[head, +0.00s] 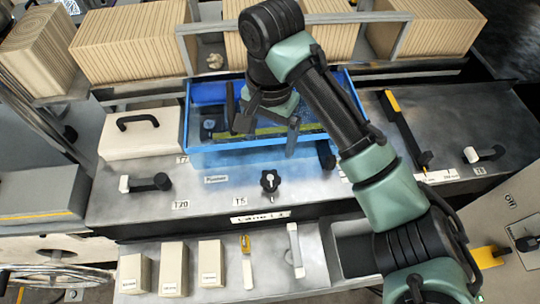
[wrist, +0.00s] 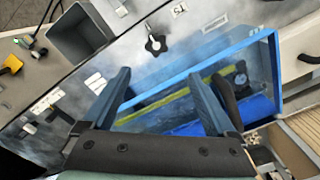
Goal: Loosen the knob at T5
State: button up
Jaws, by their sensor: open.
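The T5 knob (head: 269,181) is a black lobed knob with a small pale mark, on the grey metal deck beside the T5 label (head: 240,201). The wrist view shows the knob (wrist: 156,44) and its label (wrist: 179,10) beyond my fingertips, unobstructed. My gripper (head: 266,128) is open and empty over the blue see-through box, behind the knob and apart from it. In the wrist view the two fingers of my gripper (wrist: 158,78) are spread wide, with the box between and below them.
The blue box (head: 186,125) has raised walls just behind the knob. A black-and-white lever (head: 146,183) at T20 stands left, another lever (head: 484,154) right. A handled cream cover (head: 140,140) lies left. Several cream blocks (head: 173,268) stand on the lower front shelf. Deck around the knob is clear.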

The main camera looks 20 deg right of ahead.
aim_at(271, 176)
jog(key=f+b, duration=0.1)
jog(key=f, duration=0.2)
jog(key=f+b, duration=0.1)
jog(key=f, duration=0.3)
jog(key=f+b, duration=0.1)
jog(key=f, duration=0.2)
jog(key=shift+s+f+b, duration=0.2)
jog(key=shift+s+b, duration=0.15)
jog(key=shift+s, duration=0.05)
jog(key=shift+d+f+p, duration=0.1)
jog(key=shift+f+p, duration=0.2)
jog(key=shift+f, duration=0.95)
jog(key=shift+c, duration=0.2)
jog(key=c, duration=1.3)
jog(key=shift+r, duration=0.1)
jog(key=shift+c, duration=0.2)
